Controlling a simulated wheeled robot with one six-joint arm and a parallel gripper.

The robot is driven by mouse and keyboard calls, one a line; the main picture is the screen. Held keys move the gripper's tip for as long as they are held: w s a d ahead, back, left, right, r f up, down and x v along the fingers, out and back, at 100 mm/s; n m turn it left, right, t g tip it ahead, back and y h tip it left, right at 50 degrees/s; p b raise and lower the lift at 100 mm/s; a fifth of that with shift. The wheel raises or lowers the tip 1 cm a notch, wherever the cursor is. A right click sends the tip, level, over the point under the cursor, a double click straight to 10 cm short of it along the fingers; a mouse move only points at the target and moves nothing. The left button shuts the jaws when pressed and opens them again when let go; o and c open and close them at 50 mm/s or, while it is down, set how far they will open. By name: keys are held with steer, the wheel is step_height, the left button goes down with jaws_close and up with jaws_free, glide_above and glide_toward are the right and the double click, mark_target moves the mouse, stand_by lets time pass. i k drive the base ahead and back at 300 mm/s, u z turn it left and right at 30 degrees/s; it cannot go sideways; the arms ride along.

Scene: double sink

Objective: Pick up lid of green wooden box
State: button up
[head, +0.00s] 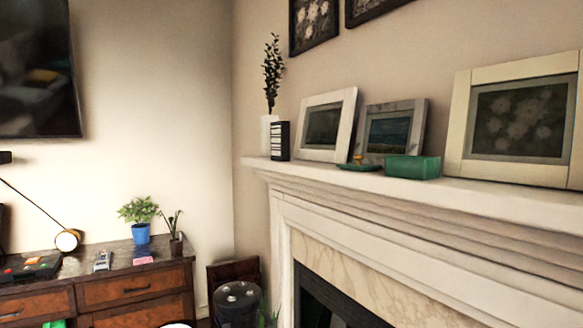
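A small green box (412,167) stands on the white mantel shelf, in front of the framed pictures and right of a small green dish (358,167). It looks closed, but I cannot make out a seam between its lid and its body. My gripper does not show in the head view, so where it is relative to the box cannot be seen.
The mantel (480,191) also bears a white frame (326,126), a grey frame (391,130), a large cream frame (518,119), a black-and-white box (280,141) and a vase (267,134). A wooden dresser (120,290) and a dark bin (237,304) stand left of the fireplace.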

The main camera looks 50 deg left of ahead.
mark_target(358, 166)
steer(key=u, duration=1.5)
